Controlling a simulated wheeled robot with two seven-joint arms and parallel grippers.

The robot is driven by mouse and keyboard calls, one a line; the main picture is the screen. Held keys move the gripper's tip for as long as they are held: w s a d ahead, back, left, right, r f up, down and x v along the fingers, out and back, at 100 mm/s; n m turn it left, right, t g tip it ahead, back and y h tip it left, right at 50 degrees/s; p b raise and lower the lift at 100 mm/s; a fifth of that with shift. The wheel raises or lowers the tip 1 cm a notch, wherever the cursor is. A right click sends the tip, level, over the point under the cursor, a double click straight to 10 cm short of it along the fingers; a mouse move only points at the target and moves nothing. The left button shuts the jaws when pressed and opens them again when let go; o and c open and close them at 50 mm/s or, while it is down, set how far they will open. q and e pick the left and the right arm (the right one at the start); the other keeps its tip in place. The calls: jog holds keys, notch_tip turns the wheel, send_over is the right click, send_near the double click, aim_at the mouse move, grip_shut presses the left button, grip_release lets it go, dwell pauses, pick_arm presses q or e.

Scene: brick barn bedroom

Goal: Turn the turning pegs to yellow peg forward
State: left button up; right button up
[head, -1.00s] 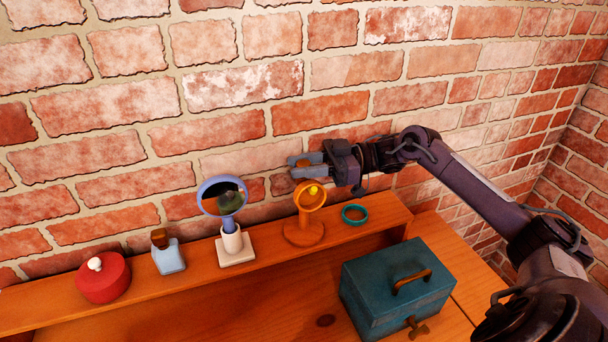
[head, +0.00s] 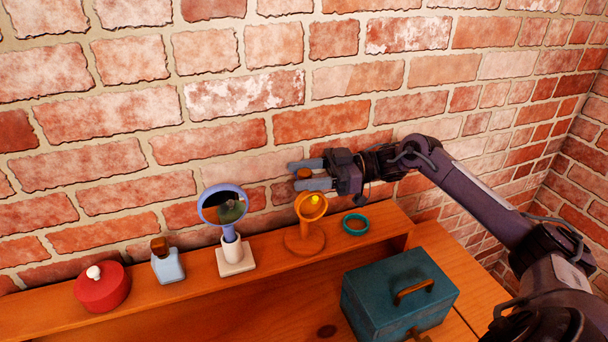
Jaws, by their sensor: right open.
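The turning pegs stand as an orange piece (head: 304,241) on the wooden shelf, with a round base, a stem and a tilted ring-like head. A small yellow peg (head: 315,200) shows at the head, on the side facing me. My left gripper is not in view.
A blue round mirror (head: 229,237) on a white base stands left of the pegs. A teal ring (head: 355,224) lies to their right. A small bottle (head: 168,265) and a red lidded pot (head: 103,291) are further left. A teal box (head: 385,306) stands in front. The brick wall is close behind.

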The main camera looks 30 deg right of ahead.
jog(key=b+v, duration=0.2)
jog(key=v, duration=0.5)
jog(key=shift+d+b, duration=0.25)
jog(key=shift+b, duration=0.05)
